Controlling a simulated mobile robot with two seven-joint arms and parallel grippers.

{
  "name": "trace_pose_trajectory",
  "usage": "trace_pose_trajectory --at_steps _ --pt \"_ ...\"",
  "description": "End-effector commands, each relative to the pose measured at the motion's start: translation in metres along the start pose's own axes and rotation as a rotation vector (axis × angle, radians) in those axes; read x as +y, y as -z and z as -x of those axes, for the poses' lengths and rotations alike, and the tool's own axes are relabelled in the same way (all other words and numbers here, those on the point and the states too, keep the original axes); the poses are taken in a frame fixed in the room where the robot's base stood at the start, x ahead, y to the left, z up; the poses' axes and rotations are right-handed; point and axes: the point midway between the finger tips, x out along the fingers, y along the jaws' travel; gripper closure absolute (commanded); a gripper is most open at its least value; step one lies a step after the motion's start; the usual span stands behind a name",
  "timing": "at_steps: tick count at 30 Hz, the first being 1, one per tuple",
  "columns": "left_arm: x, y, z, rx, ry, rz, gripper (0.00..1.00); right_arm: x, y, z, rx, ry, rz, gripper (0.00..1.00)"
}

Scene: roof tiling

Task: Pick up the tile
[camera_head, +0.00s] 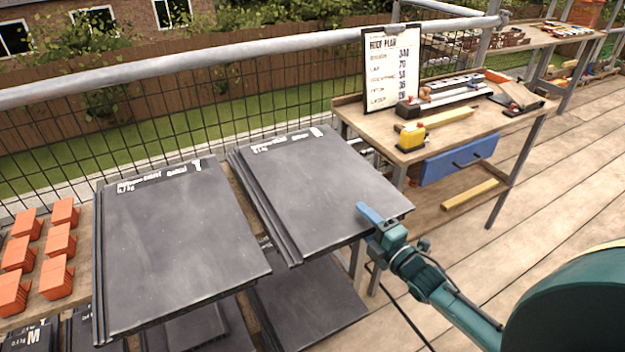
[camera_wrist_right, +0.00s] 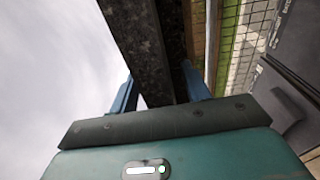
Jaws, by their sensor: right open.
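Two dark grey roof tiles lie side by side on the bench, a left tile (camera_head: 172,245) and a right tile (camera_head: 322,190), each with white lettering at its far edge. My right gripper (camera_head: 370,220) is at the right tile's near right edge, with a blue finger seen over that edge. In the right wrist view its two blue fingers (camera_wrist_right: 160,90) are apart, with the dark edge of a tile (camera_wrist_right: 148,50) between them. I cannot tell whether either finger touches it. My left gripper is not in view.
Orange blocks (camera_head: 52,245) stand at the far left. More dark tiles (camera_head: 305,300) lie on a lower level. A wooden workbench (camera_head: 440,135) behind holds a roof plan board (camera_head: 392,68), a yellow tape measure (camera_head: 411,137) and tools. A metal rail (camera_head: 240,55) runs behind.

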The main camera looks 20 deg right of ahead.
Motion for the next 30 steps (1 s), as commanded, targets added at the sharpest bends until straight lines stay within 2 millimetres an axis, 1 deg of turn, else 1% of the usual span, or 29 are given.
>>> trace_pose_trajectory --at_steps 5,22,30 --pt "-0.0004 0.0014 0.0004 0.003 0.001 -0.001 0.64 0.0000 0.0000 0.0002 0.000 0.001 0.000 0.54" --pt "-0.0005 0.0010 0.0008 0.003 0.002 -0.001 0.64 0.0000 0.0002 0.0005 0.001 0.000 0.000 1.00" --pt "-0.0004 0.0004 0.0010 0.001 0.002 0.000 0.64 0.0000 0.0003 0.0005 0.001 0.000 0.000 1.00"
